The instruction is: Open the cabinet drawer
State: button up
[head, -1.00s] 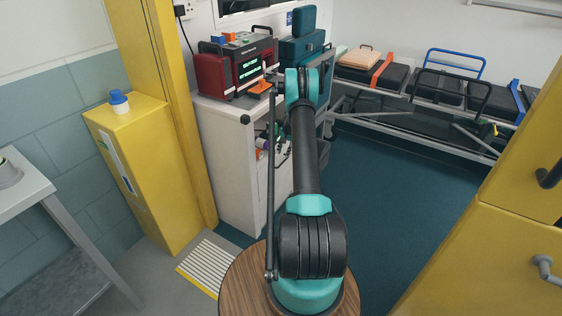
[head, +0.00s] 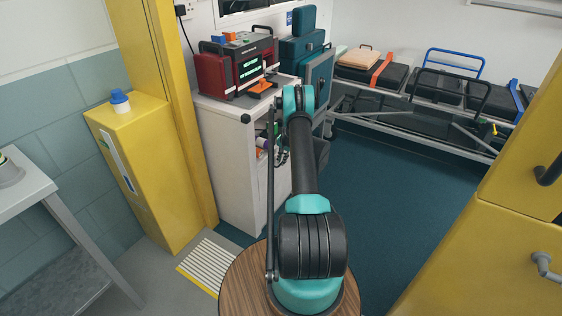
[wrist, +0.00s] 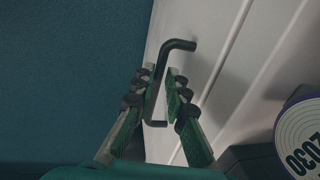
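The white cabinet (head: 225,160) stands behind my arm in the head view, with part of its front hidden by the arm. In the wrist view, a black bar handle (wrist: 181,45) sticks out from a pale grooved front (wrist: 215,70), taken to be the drawer. My gripper (wrist: 161,78) has its two green and black fingers apart, one on either side of the handle bar. Gaps show beside the bar, so the fingers do not look closed on it. I cannot tell whether one finger touches it. In the head view my gripper is mostly hidden behind the arm.
A red and grey device (head: 238,66) and teal cases (head: 303,45) stand on or beside the cabinet. A round object with dark printing (wrist: 304,140) is at the wrist view's right edge. Yellow cabinets (head: 505,240) stand at right. Teal floor (head: 385,200) is clear between.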

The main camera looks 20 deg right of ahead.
grip_shut()
jog(key=shift+s+d, duration=0.1)
jog(key=s+d, duration=1.6)
jog(key=s, duration=0.5)
jog(key=shift+c, duration=0.2)
grip_release()
jog(key=shift+d, duration=0.1)
jog(key=o, duration=0.5)
jog(key=shift+f, duration=0.1)
jog(key=shift+o, duration=0.5)
notch_tip(320, 180, up, 12)
jog(key=s+d, duration=0.1)
jog(key=shift+s, duration=0.4)
